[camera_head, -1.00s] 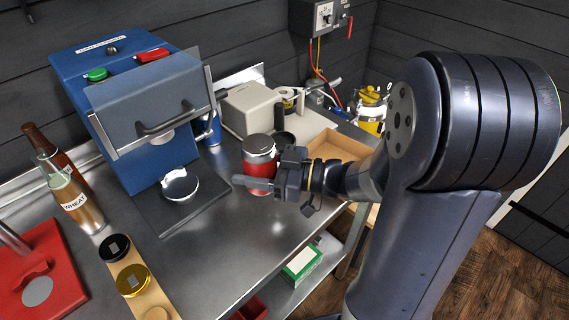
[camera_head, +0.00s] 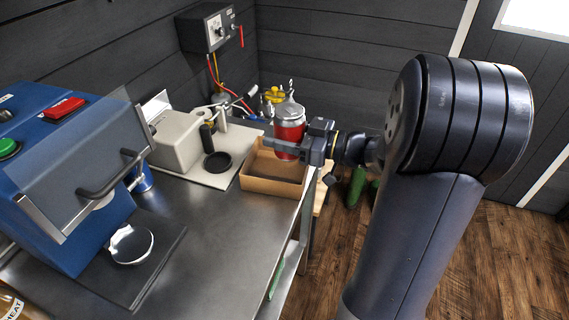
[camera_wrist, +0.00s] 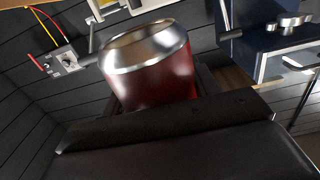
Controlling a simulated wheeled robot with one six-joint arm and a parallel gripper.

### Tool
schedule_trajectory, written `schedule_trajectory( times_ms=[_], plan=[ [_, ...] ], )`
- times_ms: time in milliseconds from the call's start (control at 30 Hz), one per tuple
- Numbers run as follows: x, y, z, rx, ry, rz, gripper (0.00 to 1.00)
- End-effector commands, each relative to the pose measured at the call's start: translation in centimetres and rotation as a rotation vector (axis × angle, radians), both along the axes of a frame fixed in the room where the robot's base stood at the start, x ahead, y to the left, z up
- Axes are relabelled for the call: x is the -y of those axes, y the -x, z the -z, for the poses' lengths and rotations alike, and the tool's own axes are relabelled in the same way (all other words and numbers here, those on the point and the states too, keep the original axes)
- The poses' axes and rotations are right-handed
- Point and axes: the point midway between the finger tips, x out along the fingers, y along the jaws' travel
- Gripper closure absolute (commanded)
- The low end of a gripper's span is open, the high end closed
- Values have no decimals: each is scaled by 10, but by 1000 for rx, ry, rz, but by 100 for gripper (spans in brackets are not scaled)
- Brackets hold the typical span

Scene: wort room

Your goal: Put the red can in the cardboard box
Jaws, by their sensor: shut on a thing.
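The red can (camera_head: 289,133) with a silver top is held upright in my gripper (camera_head: 296,147), which is shut on it. In the head view it appears over the back part of the open cardboard box (camera_head: 272,186), which stands at the right end of the steel counter. The can's height above the box is hard to tell.
A blue machine (camera_head: 60,180) with a handle is at the left. A yellow-topped item (camera_head: 273,95) is behind the can. The counter (camera_head: 215,235) in front is clear.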

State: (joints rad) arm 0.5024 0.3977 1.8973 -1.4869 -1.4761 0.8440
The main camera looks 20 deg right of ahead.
Motion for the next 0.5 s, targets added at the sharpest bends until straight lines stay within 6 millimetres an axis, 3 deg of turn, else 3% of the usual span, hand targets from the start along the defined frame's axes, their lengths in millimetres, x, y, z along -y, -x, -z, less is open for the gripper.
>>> schedule_trajectory(
  times_ms=[100,500],
  plan=[
    [0,0,22,-3,-3,-1,76],
    [-1,0,66,-1,-2,0,76]
  ],
)
